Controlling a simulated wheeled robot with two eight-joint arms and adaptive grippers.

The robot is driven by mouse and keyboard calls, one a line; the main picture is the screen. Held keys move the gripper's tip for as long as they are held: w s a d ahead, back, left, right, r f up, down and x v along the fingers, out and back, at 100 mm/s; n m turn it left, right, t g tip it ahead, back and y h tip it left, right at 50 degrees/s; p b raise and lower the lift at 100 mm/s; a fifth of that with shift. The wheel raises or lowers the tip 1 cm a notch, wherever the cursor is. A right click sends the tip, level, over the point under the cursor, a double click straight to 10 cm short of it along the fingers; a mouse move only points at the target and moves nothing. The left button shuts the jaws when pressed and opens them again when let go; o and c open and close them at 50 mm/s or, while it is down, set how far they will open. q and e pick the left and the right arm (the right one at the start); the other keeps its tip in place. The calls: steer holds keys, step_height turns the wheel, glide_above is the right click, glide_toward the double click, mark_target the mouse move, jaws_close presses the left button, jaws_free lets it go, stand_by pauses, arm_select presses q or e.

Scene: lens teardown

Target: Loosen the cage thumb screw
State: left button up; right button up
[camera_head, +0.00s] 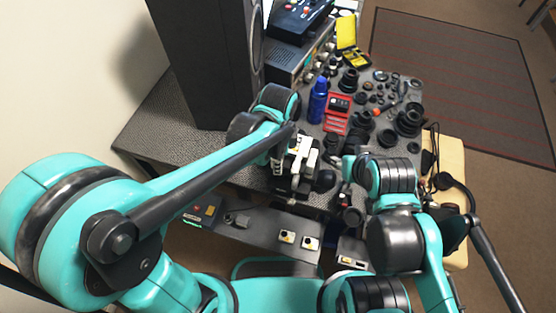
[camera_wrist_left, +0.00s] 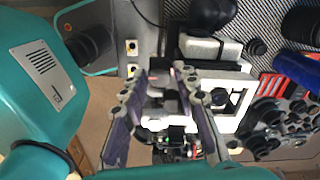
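A small assembly with a white square frame (camera_wrist_left: 232,98) and dark parts stands under my left arm. It also shows as a white shape (camera_head: 300,155) near the table's front edge in the head view. I cannot single out the thumb screw on it. My left gripper (camera_wrist_left: 163,80) is at this assembly. Its two fingers stand apart with dark parts of the assembly seen between them; contact is not clear. My right gripper (camera_head: 346,185) is to the right of the assembly, beside dark cylindrical parts, and its fingers are too small to read.
The table behind holds several black lens parts (camera_head: 408,120), a blue bottle (camera_head: 318,100), a red case (camera_head: 337,112) and a yellow box (camera_head: 347,32). Headphones (camera_head: 450,185) lie on a wooden surface at right. A grey panel with small switches (camera_head: 287,237) is in front.

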arm_select(q)
jaws_close()
steer(key=shift+n, duration=0.3)
steer(key=n, duration=1.2)
steer(key=shift+n, duration=0.3)
steer(key=n, duration=0.4)
steer(key=shift+n, duration=0.3)
